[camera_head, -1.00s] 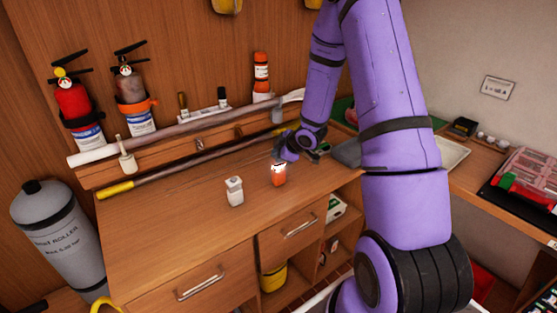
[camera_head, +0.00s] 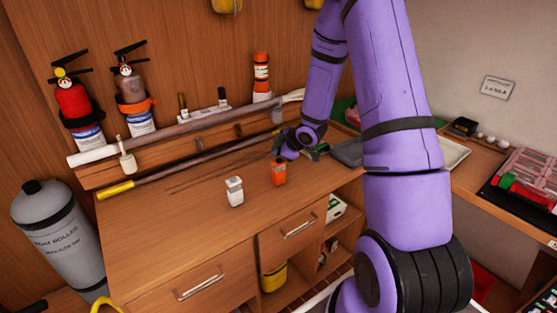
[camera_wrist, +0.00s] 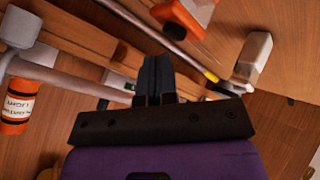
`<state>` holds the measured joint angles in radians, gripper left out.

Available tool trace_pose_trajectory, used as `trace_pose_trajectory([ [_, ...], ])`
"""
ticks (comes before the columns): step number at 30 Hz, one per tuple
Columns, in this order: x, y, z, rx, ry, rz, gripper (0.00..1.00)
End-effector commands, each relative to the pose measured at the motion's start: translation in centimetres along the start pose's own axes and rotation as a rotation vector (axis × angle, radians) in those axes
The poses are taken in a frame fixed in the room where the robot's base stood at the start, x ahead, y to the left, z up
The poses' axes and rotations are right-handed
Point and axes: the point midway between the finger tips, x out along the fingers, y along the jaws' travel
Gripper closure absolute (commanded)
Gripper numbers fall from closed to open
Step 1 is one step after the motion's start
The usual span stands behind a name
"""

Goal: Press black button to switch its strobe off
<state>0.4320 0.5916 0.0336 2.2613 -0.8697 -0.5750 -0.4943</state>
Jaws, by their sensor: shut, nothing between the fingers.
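A small orange strobe box (camera_head: 279,174) stands upright on the wooden bench top, near its front right. In the wrist view an orange block with a pale part (camera_wrist: 188,14), apparently the strobe, is cut by the top edge. My gripper (camera_head: 277,147) is just behind and above the strobe in the head view, partly hidden by my wrist; I cannot tell whether it touches. In the wrist view my gripper (camera_wrist: 157,60) has its dark fingers together with nothing between them.
A white box (camera_head: 235,191) stands left of the strobe. A long dark pole with a yellow end (camera_head: 117,189) lies behind, below a pale pole (camera_head: 170,138). A grey block (camera_head: 347,152) lies to the right. The bench's front left is clear.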

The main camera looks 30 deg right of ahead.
Motion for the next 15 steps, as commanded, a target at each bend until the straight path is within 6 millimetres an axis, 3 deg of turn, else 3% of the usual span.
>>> trace_pose_trajectory([
  [7, -0.1, 0.1, -0.1, -0.001, 0.000, 0.000, 1.00],
  [15, -1.6, 1.2, -1.2, -0.001, 0.002, 0.002, 1.00],
])
